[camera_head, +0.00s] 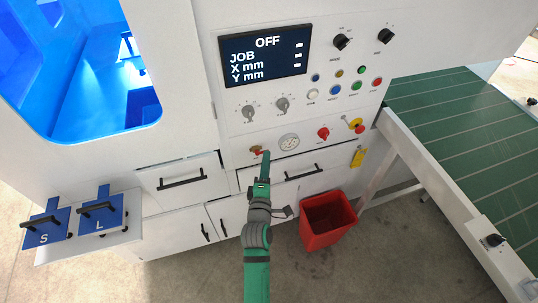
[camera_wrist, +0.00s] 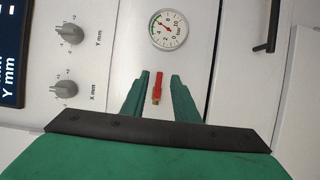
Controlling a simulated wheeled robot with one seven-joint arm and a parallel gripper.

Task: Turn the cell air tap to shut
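The cell air tap (camera_head: 256,150) is a small brass fitting with a red lever on the white front panel, left of the round gauge. In the wrist view its red lever (camera_wrist: 157,84) shows between my two green fingers, lying lengthwise along them, with a brass end toward my palm. My gripper (camera_wrist: 159,76) is open, with a gap on each side of the lever and no visible contact. In the head view my gripper (camera_head: 264,158) is at the panel just right of and below the tap, partly hiding it. How deep the lever sits between the fingers is hard to tell.
The pressure gauge (camera_head: 289,142) is just right of the tap; it also shows in the wrist view (camera_wrist: 169,30). A red knob (camera_head: 323,133) and a red-yellow switch (camera_head: 356,126) are further right. Drawers with black handles (camera_head: 303,172) lie below. A red bin (camera_head: 327,220) stands on the floor.

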